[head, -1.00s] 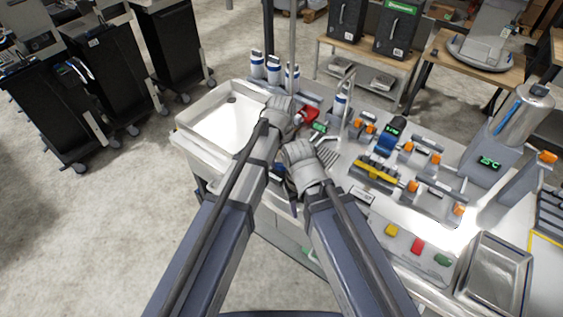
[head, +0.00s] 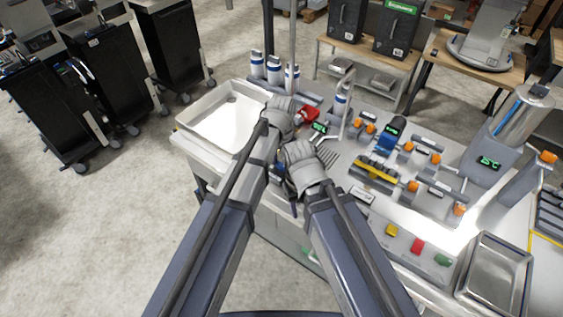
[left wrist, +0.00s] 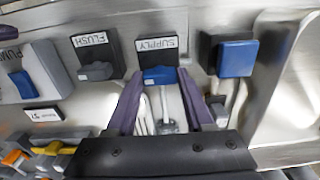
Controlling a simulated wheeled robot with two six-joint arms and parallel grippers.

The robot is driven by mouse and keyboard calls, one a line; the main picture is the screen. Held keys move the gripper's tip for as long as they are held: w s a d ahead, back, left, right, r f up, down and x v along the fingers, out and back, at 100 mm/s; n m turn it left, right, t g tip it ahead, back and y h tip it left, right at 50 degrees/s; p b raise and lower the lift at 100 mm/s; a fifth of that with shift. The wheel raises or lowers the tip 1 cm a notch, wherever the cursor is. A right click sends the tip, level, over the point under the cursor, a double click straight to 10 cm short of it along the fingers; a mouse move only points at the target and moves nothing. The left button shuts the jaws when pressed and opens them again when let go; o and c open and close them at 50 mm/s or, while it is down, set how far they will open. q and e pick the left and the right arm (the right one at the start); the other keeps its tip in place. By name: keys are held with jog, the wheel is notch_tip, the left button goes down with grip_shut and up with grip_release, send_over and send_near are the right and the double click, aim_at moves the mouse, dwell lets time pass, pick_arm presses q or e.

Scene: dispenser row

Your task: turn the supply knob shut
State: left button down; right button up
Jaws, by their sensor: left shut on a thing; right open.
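The supply knob (left wrist: 160,75) is blue and sits under a "SUPPLY" label (left wrist: 157,43) on a dark mount in the left wrist view. My left gripper (left wrist: 160,77) has one purple finger on each side of this knob and is shut on it. In the head view my left gripper (head: 284,118) is at the panel beside the sink, and its wrist hides the knob. My right gripper (head: 291,192) is lower and nearer, open, with its fingers mostly hidden by its own wrist.
In the left wrist view a grey flush knob (left wrist: 96,71) stands left of the supply knob and another blue knob (left wrist: 238,58) right of it. The head view shows a sink (head: 222,122), a red part (head: 310,114), a faucet (head: 349,85) and a metal tray (head: 495,272).

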aim_at(281, 164)
pick_arm(q)
jog(key=shift+c, duration=1.4)
grip_release()
notch_tip(281, 164, up, 8)
jog(key=p, duration=0.8)
pick_arm(e)
notch_tip(281, 164, up, 8)
pick_arm(q)
jog(key=shift+f, duration=0.15)
pick_arm(e)
jog(key=shift+f, duration=0.1)
